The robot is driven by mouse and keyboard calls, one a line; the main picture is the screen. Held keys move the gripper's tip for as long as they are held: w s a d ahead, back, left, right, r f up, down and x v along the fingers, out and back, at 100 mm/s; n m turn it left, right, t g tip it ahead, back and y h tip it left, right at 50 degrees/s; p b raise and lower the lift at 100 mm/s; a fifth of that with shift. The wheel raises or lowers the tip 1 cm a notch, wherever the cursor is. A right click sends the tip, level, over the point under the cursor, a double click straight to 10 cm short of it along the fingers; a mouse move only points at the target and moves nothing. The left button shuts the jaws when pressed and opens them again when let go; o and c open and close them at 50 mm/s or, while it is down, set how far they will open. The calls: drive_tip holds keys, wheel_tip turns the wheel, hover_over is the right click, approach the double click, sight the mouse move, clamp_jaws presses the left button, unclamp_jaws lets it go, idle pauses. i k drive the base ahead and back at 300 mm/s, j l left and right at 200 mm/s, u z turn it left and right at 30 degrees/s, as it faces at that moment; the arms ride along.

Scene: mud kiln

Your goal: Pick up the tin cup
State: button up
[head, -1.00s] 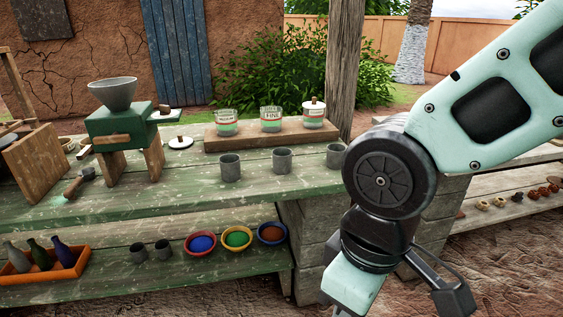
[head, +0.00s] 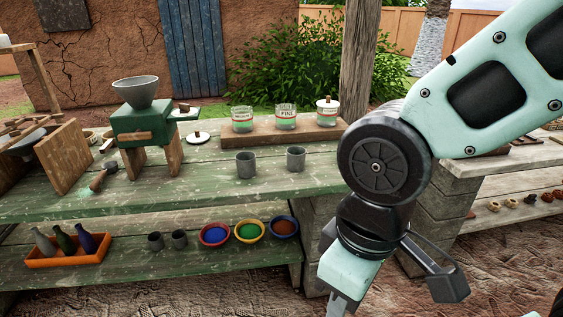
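Several grey tin cups are in the head view. One cup (head: 245,164) stands upright on the green tabletop, and a second cup (head: 295,158) stands to its right. Two smaller-looking cups (head: 155,242) (head: 179,239) stand on the lower shelf. I cannot tell which cup is meant. My gripper (head: 341,301) hangs at the bottom, in front of and to the right of the table, apart from all cups. Its fingertips are cut off by the frame edge, so its opening does not show. My arm hides part of the table's right end.
A green grinder (head: 140,125) stands on the table at left. Bowls of coloured powder (head: 249,231) and an orange bottle tray (head: 70,258) are on the lower shelf. The tabletop before the cups is clear.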

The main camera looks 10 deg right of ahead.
sight(296, 156)
drive_tip(key=i+l+u, duration=0.15)
drive_tip(key=u, duration=0.3)
drive_tip(key=i+l+u, duration=0.1)
drive_tip(key=l+u, duration=0.2)
drive_tip(key=u, duration=0.15)
drive_tip(key=i+l+u, duration=0.1)
drive_tip(key=l, duration=0.45)
drive_tip(key=i+l+u, duration=0.15)
drive_tip(key=l, duration=0.45)
drive_tip(key=i+l+u, duration=0.1)
drive_tip(key=l, duration=0.45)
drive_tip(key=i+l+u, duration=0.15)
drive_tip(key=l, duration=0.45)
